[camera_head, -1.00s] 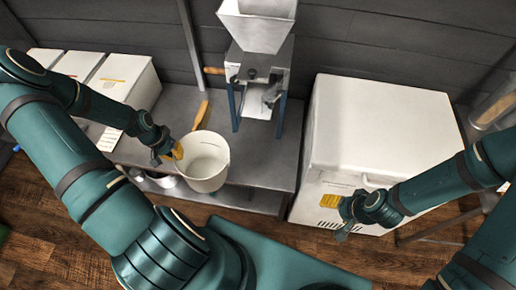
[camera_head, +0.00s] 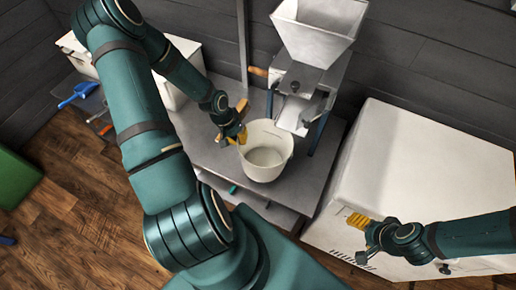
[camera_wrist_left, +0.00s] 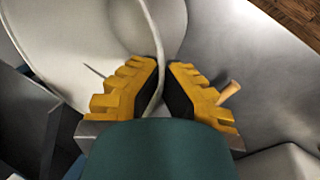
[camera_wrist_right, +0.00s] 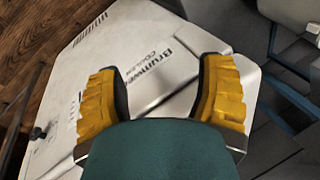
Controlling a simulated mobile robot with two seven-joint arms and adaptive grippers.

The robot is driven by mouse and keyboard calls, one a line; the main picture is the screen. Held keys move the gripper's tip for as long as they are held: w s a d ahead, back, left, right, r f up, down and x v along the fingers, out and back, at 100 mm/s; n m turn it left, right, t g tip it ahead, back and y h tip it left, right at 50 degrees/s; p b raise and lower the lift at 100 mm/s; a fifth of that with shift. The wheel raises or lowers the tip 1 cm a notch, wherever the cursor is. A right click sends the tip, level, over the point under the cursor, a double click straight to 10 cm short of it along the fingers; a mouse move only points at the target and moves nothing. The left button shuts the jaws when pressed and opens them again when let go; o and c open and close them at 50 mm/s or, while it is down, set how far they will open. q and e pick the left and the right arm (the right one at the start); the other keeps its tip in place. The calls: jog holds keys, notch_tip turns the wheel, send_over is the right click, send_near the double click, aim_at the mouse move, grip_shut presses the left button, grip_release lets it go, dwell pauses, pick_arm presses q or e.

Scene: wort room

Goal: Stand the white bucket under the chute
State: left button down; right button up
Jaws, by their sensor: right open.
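The white bucket (camera_head: 264,166) is upright at the bench's front, just in front of and slightly left of the mill's metal chute (camera_head: 293,115). Its rear rim is close to the chute's lower lip; I cannot tell if the mouth is below it or if the base touches the bench. My left gripper (camera_head: 238,137) is shut on the bucket's left rim. In the left wrist view the bucket wall (camera_wrist_left: 150,25) runs between the yellow fingers (camera_wrist_left: 163,75). My right gripper (camera_head: 360,238) is open and empty over the white cooler (camera_head: 415,165); its fingers are apart (camera_wrist_right: 160,75).
The mill's white hopper (camera_head: 318,35) rises above the chute. The grey bench (camera_head: 215,155) is clear left of the bucket.

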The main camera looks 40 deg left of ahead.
pick_arm(q)
jog(key=w+d+f+b, duration=0.2)
jog(key=w+d+f, duration=0.1)
jog(key=d, duration=0.2)
jog(key=shift+d+f, duration=0.2)
jog(key=shift+f, duration=0.05)
jog(key=c, duration=1.7)
grip_release()
jog(key=o, duration=0.6)
jog(key=shift+c, duration=0.2)
